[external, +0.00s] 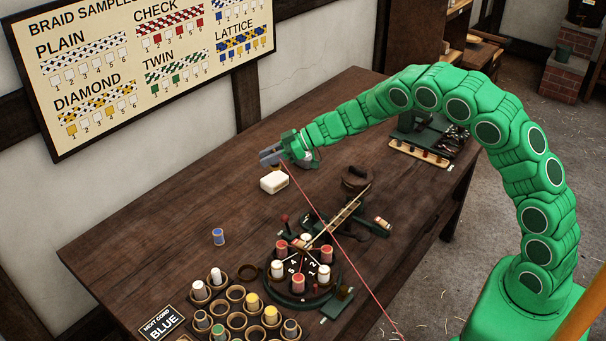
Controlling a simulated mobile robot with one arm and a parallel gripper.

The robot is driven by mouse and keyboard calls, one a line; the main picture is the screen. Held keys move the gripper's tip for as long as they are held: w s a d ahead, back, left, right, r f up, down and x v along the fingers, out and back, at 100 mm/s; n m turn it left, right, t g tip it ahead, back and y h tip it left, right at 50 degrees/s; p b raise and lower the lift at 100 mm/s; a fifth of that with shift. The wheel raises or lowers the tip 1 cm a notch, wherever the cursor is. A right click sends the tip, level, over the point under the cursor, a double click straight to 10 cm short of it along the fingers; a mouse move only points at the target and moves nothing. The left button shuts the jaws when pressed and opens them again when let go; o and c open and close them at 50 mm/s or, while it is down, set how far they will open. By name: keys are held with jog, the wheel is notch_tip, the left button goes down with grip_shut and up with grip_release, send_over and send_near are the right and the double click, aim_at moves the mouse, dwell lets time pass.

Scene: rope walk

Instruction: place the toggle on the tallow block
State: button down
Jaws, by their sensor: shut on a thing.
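The tallow block (274,184) is a small off-white block lying on the dark wooden table. My gripper (268,157) is just above and behind it in the picture, apart from it as far as I can tell. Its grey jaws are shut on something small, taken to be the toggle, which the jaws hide. A thin red cord (318,218) runs from near the jaws, over the table, down to the bottom of the picture.
A round braiding stand (301,299) with red and white bobbins stands near the front. Beside it are a rack of cups with coloured bobbins (236,293), a lone blue bobbin (218,237) and a dark round weight (356,177). The table's left part is clear.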

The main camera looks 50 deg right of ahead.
send_over(269, 178)
jog(key=shift+m+t, duration=0.3)
jog(key=shift+d+f, duration=0.2)
jog(key=shift+f, duration=4.45)
jog(key=shift+f+h, duration=0.15)
jog(key=shift+h, duration=0.15)
jog(key=c, duration=0.9)
grip_release()
jog(key=shift+o, duration=0.2)
jog(key=shift+r, duration=0.2)
jog(key=v, duration=1.2)
